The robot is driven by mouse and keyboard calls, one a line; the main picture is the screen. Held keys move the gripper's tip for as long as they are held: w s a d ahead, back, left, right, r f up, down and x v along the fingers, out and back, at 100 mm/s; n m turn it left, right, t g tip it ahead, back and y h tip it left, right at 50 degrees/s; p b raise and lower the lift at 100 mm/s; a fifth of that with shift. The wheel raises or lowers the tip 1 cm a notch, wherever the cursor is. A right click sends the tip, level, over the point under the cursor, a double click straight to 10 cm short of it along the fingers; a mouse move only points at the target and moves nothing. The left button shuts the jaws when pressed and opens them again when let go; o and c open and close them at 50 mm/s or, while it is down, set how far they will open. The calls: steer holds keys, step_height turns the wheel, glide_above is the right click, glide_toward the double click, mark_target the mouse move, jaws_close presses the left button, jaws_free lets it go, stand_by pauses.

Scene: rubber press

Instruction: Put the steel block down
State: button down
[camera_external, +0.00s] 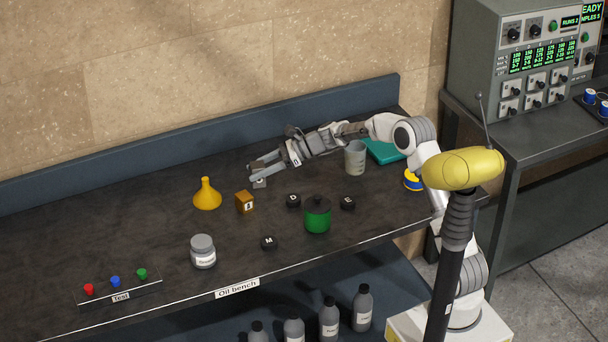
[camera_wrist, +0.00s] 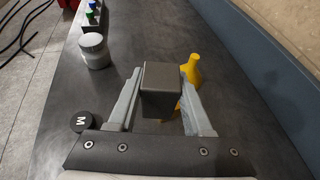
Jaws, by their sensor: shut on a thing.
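The steel block is a plain grey block, held between the two fingers of my gripper (camera_external: 256,172). In the outside view the block (camera_external: 259,183) shows small and mostly hidden under the fingertips, low over the dark oil bench (camera_external: 330,265). In the wrist view the block (camera_wrist: 163,88) sits upright between the fingertips, which grip it from both sides. I cannot tell whether its underside touches the bench top.
An orange cube (camera_external: 245,202) and a yellow flask (camera_external: 207,195) stand close to the left. Black discs (camera_external: 268,242), a green pot (camera_external: 317,215), a grey beaker (camera_external: 355,158) and a lidded jar (camera_external: 203,252) stand around. The bench's left part is mostly clear.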

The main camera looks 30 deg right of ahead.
steer(key=w+d+m+t+h+b, duration=0.3)
steer(key=d+m+t+h+b, duration=0.15)
steer(key=d, duration=0.75)
steer(key=w+d+m+t+h+b, duration=0.35)
steer(key=d+m+t, duration=0.2)
steer(key=d, duration=0.65)
steer(key=shift+m+g, duration=0.3)
steer(key=shift+g, duration=0.1)
steer(key=shift+s+d+f+b, duration=0.15)
steer(key=shift+f+b, duration=0.8)
steer(key=shift+f, duration=0.75)
steer(key=shift+s+d+f+b, duration=0.1)
steer(key=shift+d+f+b, duration=0.1)
steer(key=shift+f+b, duration=1.15)
steer(key=shift+s+d+f+b, duration=0.15)
steer(key=shift+f+b, duration=0.4)
steer(key=shift+f, duration=1.5)
steer(key=shift+w, duration=0.1)
steer(key=shift+f, duration=0.2)
steer(key=shift+c, duration=1.6)
jaws_free()
steer(key=shift+f, duration=0.1)
